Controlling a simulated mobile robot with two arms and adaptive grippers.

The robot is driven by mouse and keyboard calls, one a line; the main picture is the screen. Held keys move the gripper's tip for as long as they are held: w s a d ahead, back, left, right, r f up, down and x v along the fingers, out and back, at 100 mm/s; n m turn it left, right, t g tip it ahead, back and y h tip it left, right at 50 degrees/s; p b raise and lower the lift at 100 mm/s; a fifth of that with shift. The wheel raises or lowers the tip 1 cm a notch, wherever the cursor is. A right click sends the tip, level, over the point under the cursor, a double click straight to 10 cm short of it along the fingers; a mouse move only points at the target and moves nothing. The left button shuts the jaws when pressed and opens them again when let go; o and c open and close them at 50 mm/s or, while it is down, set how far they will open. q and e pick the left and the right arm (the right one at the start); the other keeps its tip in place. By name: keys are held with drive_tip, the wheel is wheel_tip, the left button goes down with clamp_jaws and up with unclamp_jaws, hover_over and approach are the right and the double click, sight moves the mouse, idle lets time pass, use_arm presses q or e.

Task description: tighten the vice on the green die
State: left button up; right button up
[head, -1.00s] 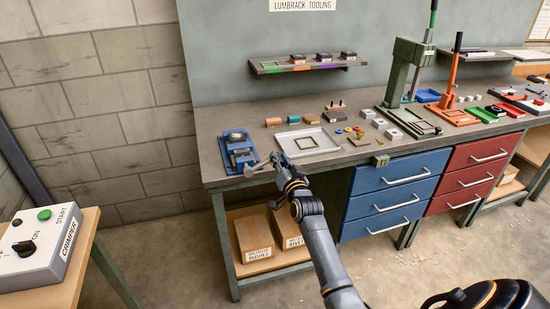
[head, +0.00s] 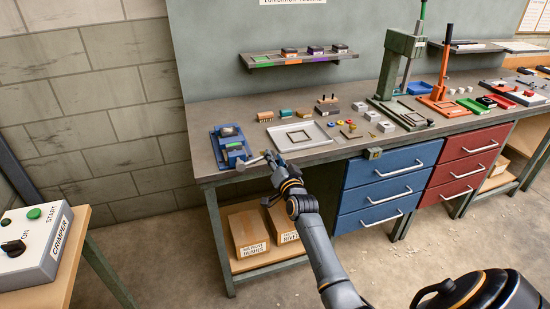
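The blue vice (head: 222,152) stands at the left end of the workbench, near its front edge. A block with a dark top (head: 228,131) sits in it; I cannot make out green on it at this size. A pale handle bar (head: 252,161) sticks out from the vice's front toward the right. My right gripper (head: 271,159) is at the outer end of this bar, just right of the vice. The fingers are too small to tell whether they are open or shut on the bar. My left gripper is not in view.
A pale tray (head: 321,139) lies right of my gripper, with small blocks (head: 285,114) behind it. A green press (head: 403,62) and an orange press (head: 442,75) stand farther right. Blue drawers (head: 390,180) are under the bench. A crimper box (head: 35,243) is at lower left.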

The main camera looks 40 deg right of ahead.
drive_tip(key=shift+o, duration=0.7)
drive_tip(key=shift+f, duration=0.25)
drive_tip(key=shift+w+r, duration=0.1)
drive_tip(key=shift+w, duration=0.05)
drive_tip(key=v, duration=1.2)
